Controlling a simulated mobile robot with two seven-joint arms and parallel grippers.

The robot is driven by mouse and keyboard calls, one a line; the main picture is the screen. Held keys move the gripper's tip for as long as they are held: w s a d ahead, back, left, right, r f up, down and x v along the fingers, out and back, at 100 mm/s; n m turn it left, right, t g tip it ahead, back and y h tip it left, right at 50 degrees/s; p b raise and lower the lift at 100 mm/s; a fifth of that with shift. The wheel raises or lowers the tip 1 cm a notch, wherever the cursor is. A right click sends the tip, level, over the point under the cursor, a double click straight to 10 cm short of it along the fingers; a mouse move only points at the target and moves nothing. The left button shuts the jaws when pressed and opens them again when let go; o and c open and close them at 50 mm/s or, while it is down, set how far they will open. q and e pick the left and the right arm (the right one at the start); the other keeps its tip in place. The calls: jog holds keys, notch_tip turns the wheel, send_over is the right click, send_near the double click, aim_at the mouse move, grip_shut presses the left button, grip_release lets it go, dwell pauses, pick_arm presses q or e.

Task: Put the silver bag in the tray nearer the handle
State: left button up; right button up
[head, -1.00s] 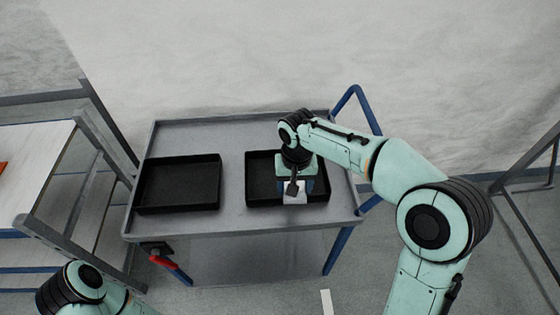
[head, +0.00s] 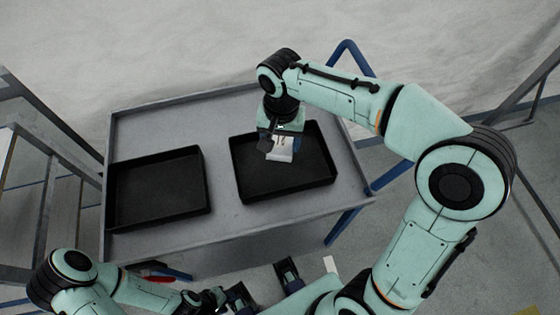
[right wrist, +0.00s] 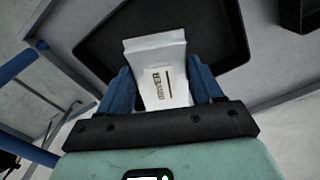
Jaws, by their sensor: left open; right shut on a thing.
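The silver bag (head: 281,154), pale with dark print, is held in my right gripper (head: 280,142) over the tray nearer the handle (head: 310,178), the right black tray. The right wrist view shows the bag (right wrist: 158,78) between the blue fingers of the right gripper (right wrist: 162,88), with the black tray (right wrist: 98,45) behind it. I cannot tell whether the bag touches the tray floor. The blue handle (head: 348,50) is at the cart's right end. My left gripper (head: 265,284) is open and empty, in front of the cart's near edge.
A second black tray (head: 157,190) sits on the left of the grey cart (head: 222,205) and looks empty. A strip of bare cart top separates the trays. A metal rack (head: 45,150) stands left of the cart.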

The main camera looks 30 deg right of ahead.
aim_at(280, 168)
notch_tip(280, 168, down, 11)
jog(key=shift+w+r+b, duration=0.1)
jog(key=shift+r+b, duration=0.05)
jog(key=shift+b, duration=0.55)
jog(key=shift+f, duration=0.2)
jog(key=o, duration=1.1)
jog(key=shift+r, duration=0.3)
notch_tip(280, 168, up, 12)
jog(key=shift+f+p, duration=0.1)
jog(key=shift+p, duration=0.85)
